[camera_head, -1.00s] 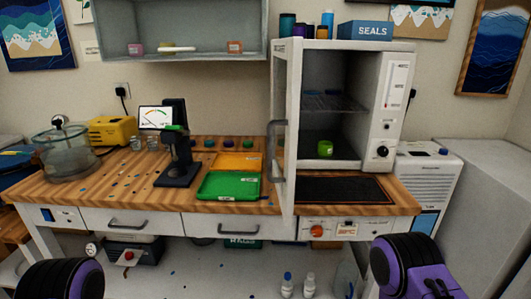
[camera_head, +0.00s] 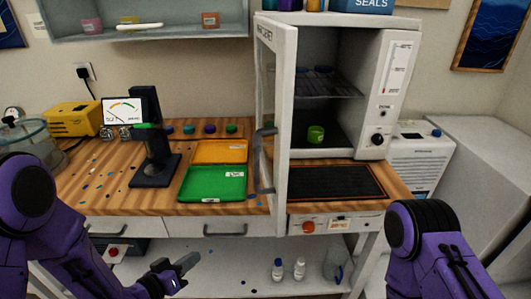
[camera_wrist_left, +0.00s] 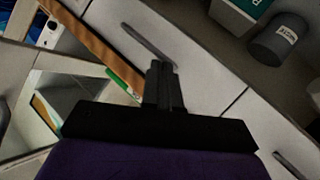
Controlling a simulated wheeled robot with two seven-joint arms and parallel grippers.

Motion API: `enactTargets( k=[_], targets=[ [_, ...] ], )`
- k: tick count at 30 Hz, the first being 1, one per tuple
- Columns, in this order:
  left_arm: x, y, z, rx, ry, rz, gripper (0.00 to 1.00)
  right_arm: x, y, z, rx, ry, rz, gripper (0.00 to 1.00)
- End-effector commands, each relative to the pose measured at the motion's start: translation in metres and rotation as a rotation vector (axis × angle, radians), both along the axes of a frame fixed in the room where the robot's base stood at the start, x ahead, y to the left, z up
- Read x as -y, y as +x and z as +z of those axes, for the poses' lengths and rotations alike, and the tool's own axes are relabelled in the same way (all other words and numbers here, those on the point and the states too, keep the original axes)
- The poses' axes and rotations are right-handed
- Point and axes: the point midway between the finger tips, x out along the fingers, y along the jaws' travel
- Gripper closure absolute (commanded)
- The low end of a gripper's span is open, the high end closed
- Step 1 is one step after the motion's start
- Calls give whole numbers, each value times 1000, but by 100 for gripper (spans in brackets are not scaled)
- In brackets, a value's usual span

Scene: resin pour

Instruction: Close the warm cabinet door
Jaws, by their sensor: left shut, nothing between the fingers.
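The warm cabinet (camera_head: 392,88) is a pale box on the right of the bench. Its door (camera_head: 283,110) stands open, swung out toward me, with a grey handle (camera_head: 264,160) on its left face. A green cup (camera_head: 316,134) sits on the cabinet floor, and small dark items rest on the shelf (camera_head: 325,86) above. My left gripper (camera_head: 187,262) is shut and empty, low in front of the bench, below and left of the door, apart from it. In the left wrist view the fingers (camera_wrist_left: 163,85) point toward the drawer fronts. My right gripper is out of view.
A green tray (camera_head: 212,184) and an orange tray (camera_head: 219,151) lie left of the door. A black stand (camera_head: 155,170) is farther left. A dark mat (camera_head: 335,182) lies in front of the cabinet. Bottles (camera_head: 299,268) stand on the lower shelf.

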Motion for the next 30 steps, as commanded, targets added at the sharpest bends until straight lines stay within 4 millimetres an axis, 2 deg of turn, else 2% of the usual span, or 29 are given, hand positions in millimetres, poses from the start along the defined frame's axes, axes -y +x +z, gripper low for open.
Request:
enactTargets(
  k=[1, 3, 6, 9, 12, 17, 30],
  targets=[
    [15, 18, 73, 145, -35, -133, 100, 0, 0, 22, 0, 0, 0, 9],
    [34, 23, 147, 315, -61, -336, 100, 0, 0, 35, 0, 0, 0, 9],
    [48, 9, 227, 490, -55, -595, 100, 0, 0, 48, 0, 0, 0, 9],
    [51, -9, 272, 590, -22, -785, 100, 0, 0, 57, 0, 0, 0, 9],
    [50, -22, 292, 632, 7, -892, 100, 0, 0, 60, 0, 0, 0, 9],
    [60, -26, 297, 642, 19, -938, 100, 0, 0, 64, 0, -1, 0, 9],
    [151, -15, 297, 639, 19, -937, 100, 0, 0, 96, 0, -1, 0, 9]
  ],
)
